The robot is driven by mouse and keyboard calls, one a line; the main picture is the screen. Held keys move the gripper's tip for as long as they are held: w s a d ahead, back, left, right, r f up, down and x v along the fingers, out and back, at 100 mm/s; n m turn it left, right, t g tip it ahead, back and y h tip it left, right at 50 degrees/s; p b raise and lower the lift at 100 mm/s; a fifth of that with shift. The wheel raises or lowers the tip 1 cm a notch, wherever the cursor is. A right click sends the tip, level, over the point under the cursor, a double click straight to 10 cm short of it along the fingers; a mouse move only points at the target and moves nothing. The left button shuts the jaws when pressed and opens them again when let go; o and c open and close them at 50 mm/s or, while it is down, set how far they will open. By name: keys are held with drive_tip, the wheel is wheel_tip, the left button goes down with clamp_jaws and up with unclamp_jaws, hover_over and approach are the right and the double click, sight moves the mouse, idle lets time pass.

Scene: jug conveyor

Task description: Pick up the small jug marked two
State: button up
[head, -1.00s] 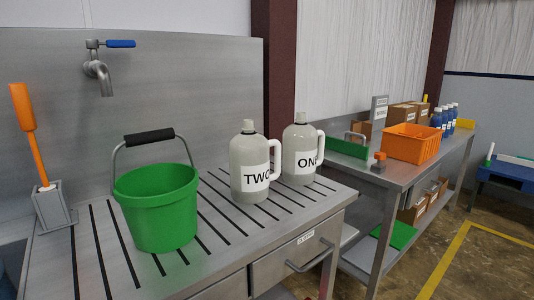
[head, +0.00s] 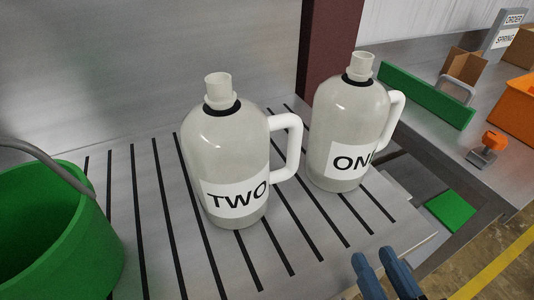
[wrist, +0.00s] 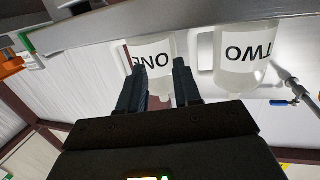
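The jug marked TWO (head: 228,150) stands upright on the grooved metal drainboard in the head view. It is a pale translucent jug with a narrow neck and a white handle on its right side. In the wrist view, which is upside down, it shows at the upper right (wrist: 235,75). My gripper (head: 374,256) is at the lower right of the head view, in front of the jugs and apart from both. In the wrist view its dark fingers (wrist: 160,68) are spread and empty, with the jug marked ONE (wrist: 152,52) beyond them.
Jug ONE (head: 348,125) stands just right of jug TWO, near its handle. A green bucket (head: 60,240) is at the left. A green board (head: 425,95), an orange-topped item (head: 490,146) and an orange crate (head: 520,105) are on the right-hand bench. The drainboard in front of TWO is clear.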

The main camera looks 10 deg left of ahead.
sight(298, 148)
drive_tip(key=w+a+r+y, duration=0.1)
drive_tip(key=w+a+r, duration=0.1)
drive_tip(key=w+a, duration=0.1)
drive_tip(key=w+a+r+n+y+p, duration=0.1)
drive_tip(key=w+a+r, duration=0.1)
drive_tip(key=w+a, duration=0.2)
drive_tip(key=w+a+r+n+y+p, duration=0.1)
drive_tip(key=w+a+r, duration=0.1)
drive_tip(key=w+a, duration=0.1)
drive_tip(key=shift+w+a+r, duration=0.2)
drive_tip(key=shift+w+a, duration=0.05)
drive_tip(key=shift+w, duration=0.2)
drive_tip(key=shift+p+x, duration=0.65)
drive_tip(key=shift+x, duration=2.25)
drive_tip(key=shift+d, duration=0.15)
clamp_jaws()
